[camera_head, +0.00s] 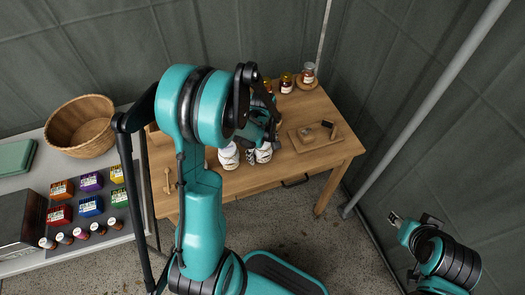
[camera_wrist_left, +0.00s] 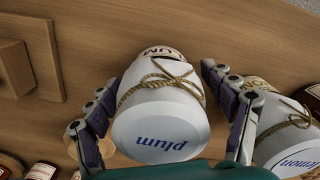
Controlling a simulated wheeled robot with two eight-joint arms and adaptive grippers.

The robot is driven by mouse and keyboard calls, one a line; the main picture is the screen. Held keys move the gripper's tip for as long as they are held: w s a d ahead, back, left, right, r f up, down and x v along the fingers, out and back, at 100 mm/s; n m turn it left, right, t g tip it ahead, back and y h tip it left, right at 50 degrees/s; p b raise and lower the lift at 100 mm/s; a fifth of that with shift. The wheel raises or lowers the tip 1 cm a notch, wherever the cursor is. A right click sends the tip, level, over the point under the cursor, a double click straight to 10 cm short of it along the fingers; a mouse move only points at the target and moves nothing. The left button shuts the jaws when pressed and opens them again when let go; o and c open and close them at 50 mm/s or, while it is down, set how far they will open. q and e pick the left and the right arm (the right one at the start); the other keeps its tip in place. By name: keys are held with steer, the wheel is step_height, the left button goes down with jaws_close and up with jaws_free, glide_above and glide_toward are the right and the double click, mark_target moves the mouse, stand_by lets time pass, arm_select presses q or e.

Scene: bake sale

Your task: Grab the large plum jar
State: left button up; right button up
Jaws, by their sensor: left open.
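The large plum jar (camera_wrist_left: 158,118) is white, with a string bow around its neck and blue "plum" lettering that reads upside down in the left wrist view. My left gripper (camera_wrist_left: 160,82) is open, with one finger on each side of this jar; contact cannot be made out. In the head view the jar (camera_head: 264,154) is partly hidden by the left gripper (camera_head: 262,138). A similar white lemon jar (camera_wrist_left: 285,135) stands close beside the right-hand finger; it also shows in the head view (camera_head: 228,158). My right gripper (camera_head: 402,222) is at the lower right, away from the table.
The wooden table (camera_head: 325,155) holds a board with a block (camera_head: 306,136) at right and small dark jars (camera_head: 286,83) at the back. A grey table (camera_head: 25,165) at left carries a wicker basket (camera_head: 82,124), coloured boxes and small jars. A pole (camera_head: 425,105) stands right.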

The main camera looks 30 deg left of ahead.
arm_select(q)
steer(key=shift+r, duration=0.1)
steer(key=shift+c, duration=0.3)
steer(key=c, duration=1.6)
